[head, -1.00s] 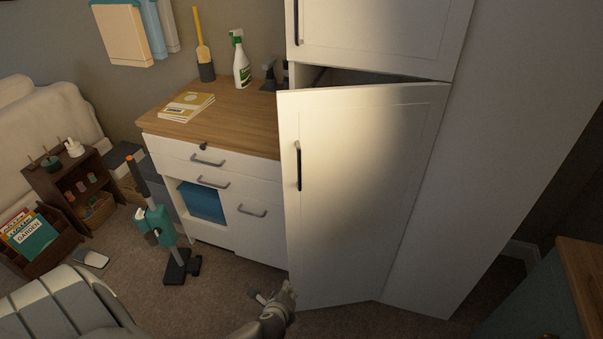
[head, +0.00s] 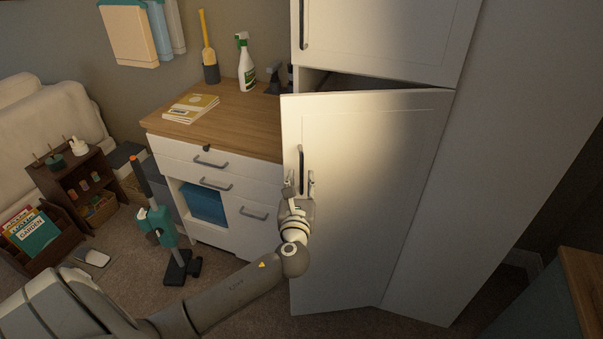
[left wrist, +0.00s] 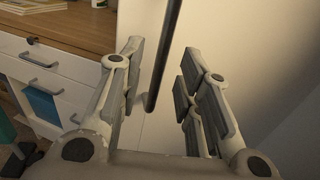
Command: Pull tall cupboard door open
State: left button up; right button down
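The tall cupboard's lower door (head: 375,200) is white and stands ajar, with a dark gap along its top edge. Its dark vertical bar handle (head: 301,153) is near the door's left edge. My left gripper (head: 300,181) is at the lower part of this handle, with its fingers pointing up. In the left wrist view the fingers are apart, and the handle (left wrist: 163,60) runs between them without visible finger contact. The upper door (head: 385,38) is shut. My right gripper is in neither view.
A white drawer cabinet (head: 225,168) with a wooden top stands just left of the door, bearing a spray bottle (head: 245,65) and booklets. A teal upright vacuum (head: 160,224) stands on the carpet. A teal cabinet (head: 535,305) is at the lower right.

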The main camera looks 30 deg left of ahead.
aim_at(301, 177)
pick_arm(q)
jog(key=shift+x, duration=1.75)
grip_shut()
